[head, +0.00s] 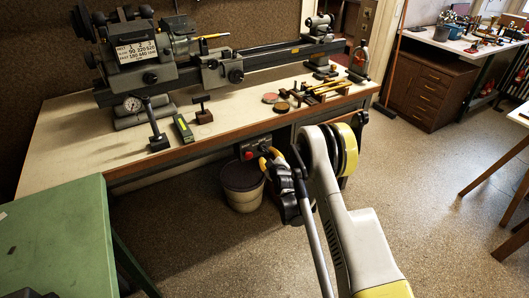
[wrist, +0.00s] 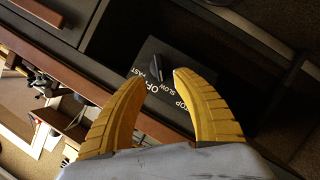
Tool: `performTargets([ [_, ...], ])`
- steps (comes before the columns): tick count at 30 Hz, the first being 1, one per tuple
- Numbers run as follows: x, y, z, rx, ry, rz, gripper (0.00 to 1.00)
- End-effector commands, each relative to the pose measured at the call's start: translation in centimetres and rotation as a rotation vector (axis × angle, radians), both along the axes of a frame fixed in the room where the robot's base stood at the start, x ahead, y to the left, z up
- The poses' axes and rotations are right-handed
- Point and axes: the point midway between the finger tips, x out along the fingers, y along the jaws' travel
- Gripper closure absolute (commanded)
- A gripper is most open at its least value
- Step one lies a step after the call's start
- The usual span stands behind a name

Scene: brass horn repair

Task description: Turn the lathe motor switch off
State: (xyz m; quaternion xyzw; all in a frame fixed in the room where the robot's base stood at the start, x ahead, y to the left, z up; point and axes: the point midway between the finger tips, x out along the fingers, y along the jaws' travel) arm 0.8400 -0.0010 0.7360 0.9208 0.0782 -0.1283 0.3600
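The lathe motor switch is a dark box (head: 255,147) under the front edge of the lathe bench, with a red button on its face in the head view. In the wrist view the switch box (wrist: 160,50) carries white lettering and a black rotary knob (wrist: 156,67). I cannot tell for sure which label the knob points at. My gripper (wrist: 161,77) is open, its two yellow fingers apart with nothing between them. The fingertips are close to the knob; contact is not clear. In the head view my gripper (head: 267,157) is just right of the box, partly covering it.
The lathe (head: 215,68) stands on the bench (head: 70,140) above the switch. A bucket (head: 243,187) is on the floor below the box. A green surface (head: 55,240) is at front left. Floor to the right is open, with a drawer cabinet (head: 430,92) beyond.

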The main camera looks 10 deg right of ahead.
Motion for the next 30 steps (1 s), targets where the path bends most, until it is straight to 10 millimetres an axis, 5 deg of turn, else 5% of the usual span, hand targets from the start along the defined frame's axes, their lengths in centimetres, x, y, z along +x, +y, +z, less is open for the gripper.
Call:
performTargets([
  [9, 5.2, 0.3, -2.0, 0.0, 0.001, 0.001, 0.66],
  [22, 6.3, 0.4, -2.0, 0.001, 0.001, 0.0, 0.67],
  [25, 6.3, 0.4, -2.0, 0.001, 0.001, 0.0, 0.97],
  [30, 6.3, 0.3, -2.0, 0.001, 0.001, 0.0, 1.0],
])
